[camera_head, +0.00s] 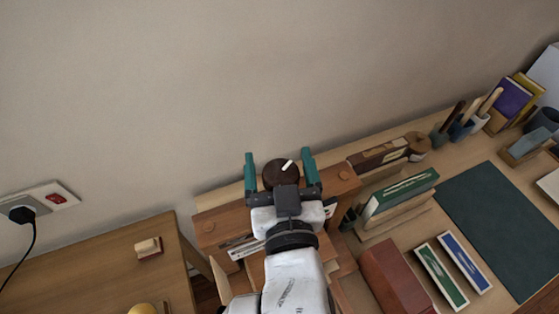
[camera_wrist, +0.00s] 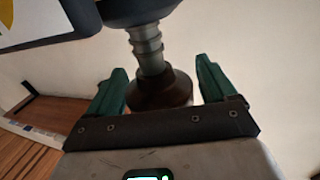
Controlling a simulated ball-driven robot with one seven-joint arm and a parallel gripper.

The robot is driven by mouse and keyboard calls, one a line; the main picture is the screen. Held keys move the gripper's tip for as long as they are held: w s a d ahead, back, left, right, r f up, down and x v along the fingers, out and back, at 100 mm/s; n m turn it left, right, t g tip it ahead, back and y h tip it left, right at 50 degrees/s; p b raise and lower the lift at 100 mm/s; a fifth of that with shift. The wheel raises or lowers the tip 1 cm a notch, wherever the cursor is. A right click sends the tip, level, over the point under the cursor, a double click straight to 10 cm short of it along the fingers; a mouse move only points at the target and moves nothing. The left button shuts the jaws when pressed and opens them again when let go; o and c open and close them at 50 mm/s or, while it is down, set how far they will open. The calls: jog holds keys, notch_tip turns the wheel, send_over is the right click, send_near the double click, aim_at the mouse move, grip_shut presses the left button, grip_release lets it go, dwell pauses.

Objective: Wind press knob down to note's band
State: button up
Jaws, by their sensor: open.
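The press knob (camera_head: 281,176) is a round dark brown wooden disc with a white mark near its upper right edge. It also shows in the wrist view (camera_wrist: 160,90), below a grey threaded screw (camera_wrist: 149,45). My gripper (camera_head: 278,157) is open, with one teal finger on each side of the knob. In the wrist view, my gripper's fingers (camera_wrist: 162,76) flank the knob, with a visible gap on both sides. The wooden press (camera_head: 211,226) is partly hidden by my arm. A pale marked strip (camera_head: 245,248) shows on it. I cannot make out a note or its band.
The wall is close behind the press. A table with a small wooden block (camera_head: 148,246) is at left. At right, the bench holds a green book (camera_head: 402,192), a reddish-brown block (camera_head: 393,278), a dark green mat (camera_head: 500,225) and pen holders (camera_head: 460,130).

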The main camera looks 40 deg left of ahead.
jog(key=shift+c, duration=0.5)
jog(key=c, duration=0.9)
jog(key=t+b, duration=0.1)
jog(key=b, duration=0.2)
jog(key=shift+w+f+m+h, duration=0.1)
jog(key=shift+f+m+h, duration=0.2)
jog(key=shift+m+h, duration=0.1)
jog(key=shift+d+r+m+t+h+b, duration=0.1)
jog(key=shift+r+m+t+h+b, duration=0.1)
jog(key=shift+m+t+h+b, duration=0.7)
jog(key=shift+r+b, duration=0.2)
jog(key=shift+b, duration=0.15)
jog(key=o, duration=1)
